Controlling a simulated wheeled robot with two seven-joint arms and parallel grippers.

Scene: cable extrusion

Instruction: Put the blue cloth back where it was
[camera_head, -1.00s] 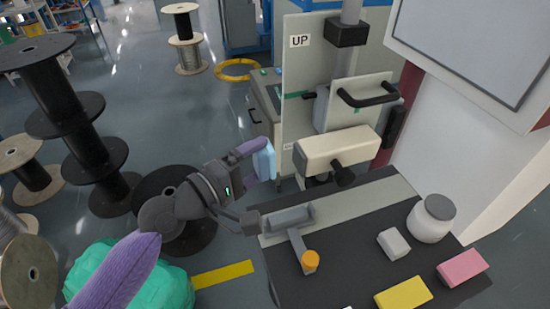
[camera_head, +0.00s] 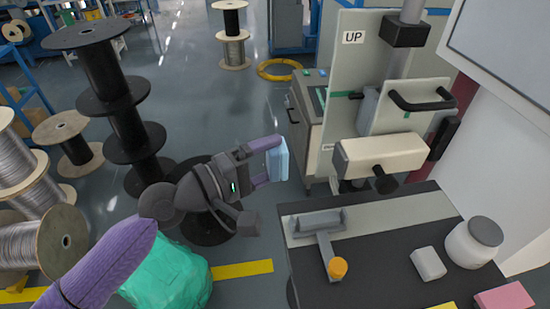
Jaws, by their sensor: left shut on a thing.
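The blue cloth (camera_head: 278,161) is a small light-blue folded block. My left gripper (camera_head: 268,162) is shut on it, with one purple finger above and one below. It holds the cloth in the air, left of the machine and beyond the left back corner of the dark table (camera_head: 390,280). The cloth looks clear of the table and the machine. My right gripper is not in view.
On the table are a grey tool with an orange knob (camera_head: 337,267), a grey-white block (camera_head: 428,263), a white jar (camera_head: 474,242), a pink block (camera_head: 503,298) and a yellow block (camera_head: 440,306). The machine's cream head (camera_head: 380,157) overhangs the back. Black spools (camera_head: 130,130) stand left.

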